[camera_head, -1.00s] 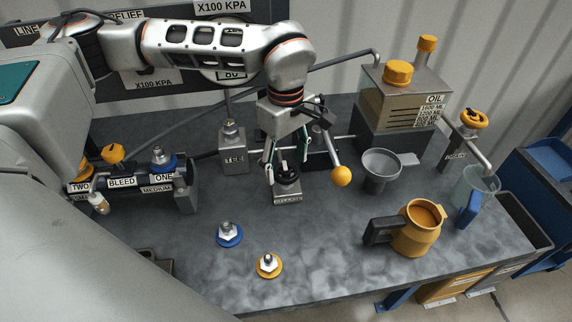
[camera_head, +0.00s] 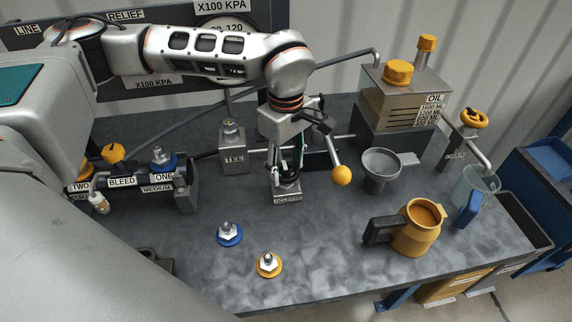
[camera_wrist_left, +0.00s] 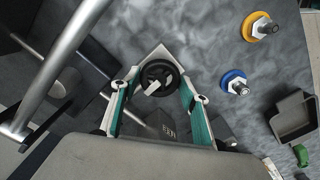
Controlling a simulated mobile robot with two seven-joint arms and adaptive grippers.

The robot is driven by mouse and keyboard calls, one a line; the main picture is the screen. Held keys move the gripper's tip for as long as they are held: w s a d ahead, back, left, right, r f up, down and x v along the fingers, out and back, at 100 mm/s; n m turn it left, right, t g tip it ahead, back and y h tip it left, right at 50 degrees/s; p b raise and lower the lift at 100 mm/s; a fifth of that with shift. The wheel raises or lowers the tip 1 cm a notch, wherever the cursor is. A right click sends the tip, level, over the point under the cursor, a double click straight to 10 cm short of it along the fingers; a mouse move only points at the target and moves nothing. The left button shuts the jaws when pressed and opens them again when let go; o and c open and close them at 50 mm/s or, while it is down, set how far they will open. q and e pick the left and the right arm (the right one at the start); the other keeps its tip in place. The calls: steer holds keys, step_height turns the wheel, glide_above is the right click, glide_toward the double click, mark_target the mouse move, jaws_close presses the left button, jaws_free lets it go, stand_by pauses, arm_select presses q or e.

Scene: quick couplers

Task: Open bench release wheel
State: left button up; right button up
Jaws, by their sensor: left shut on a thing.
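The release wheel is a small black spoked handwheel (camera_wrist_left: 158,78), seen in the left wrist view on top of a small grey labelled block (camera_head: 287,192). In the head view the block stands in the middle of the bench, and the fingers mostly hide the wheel. My left gripper (camera_head: 286,173) points down over the block. Its two fingers are shut on the wheel's rim from opposite sides, as the left wrist view (camera_wrist_left: 160,77) also shows. My right gripper is in neither view.
A lever with a yellow ball (camera_head: 341,176) sticks out just right of the gripper. A grey funnel (camera_head: 381,170), an orange jug (camera_head: 418,230) and an oil tank (camera_head: 400,97) stand to the right. Blue (camera_head: 229,235) and yellow (camera_head: 269,265) couplers lie in front.

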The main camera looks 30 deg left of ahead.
arm_select(q)
steer(key=n, duration=0.4)
steer(key=n+b, duration=0.1)
steer(key=n, duration=0.3)
steer(key=shift+n, duration=0.4)
steer(key=n, duration=0.4)
steer(key=shift+n, duration=0.3)
steer(key=n, duration=0.4)
steer(key=shift+n+b, duration=0.3)
steer(key=shift+b, duration=0.1)
steer(key=n, duration=0.9)
steer(key=shift+b, duration=0.35)
steer(key=n, duration=0.4)
steer(key=shift+n, duration=2.2)
